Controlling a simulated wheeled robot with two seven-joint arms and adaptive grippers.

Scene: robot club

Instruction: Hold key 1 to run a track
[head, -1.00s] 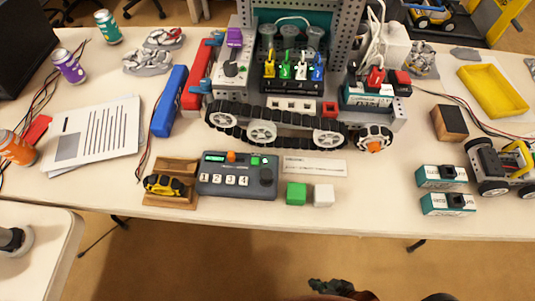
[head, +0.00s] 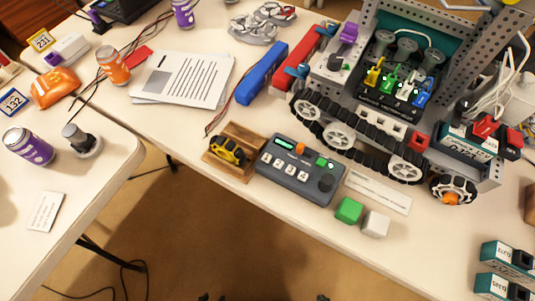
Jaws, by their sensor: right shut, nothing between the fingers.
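The grey control box (head: 300,188) lies on the far table in front of the tracked robot. It has a row of white numbered keys, with key 1 (head: 266,159) at the left end. Above the keys are a lit green display (head: 285,143), an orange button (head: 300,149) and a green button (head: 322,161); a dark knob (head: 326,183) is at the right. Nothing touches key 1. Only dark tips of my left gripper (head: 212,297) and right gripper (head: 322,297) show at the bottom edge, well below the box. The left one's opening cannot be made out; the right is shut and empty.
A wooden cradle with a yellow piece (head: 228,150) adjoins the box's left side. A green cube (head: 349,210) and white cube (head: 376,223) sit to its right. The tracked robot (head: 340,136) stands behind. A second table (head: 95,215) is at left, with open floor between.

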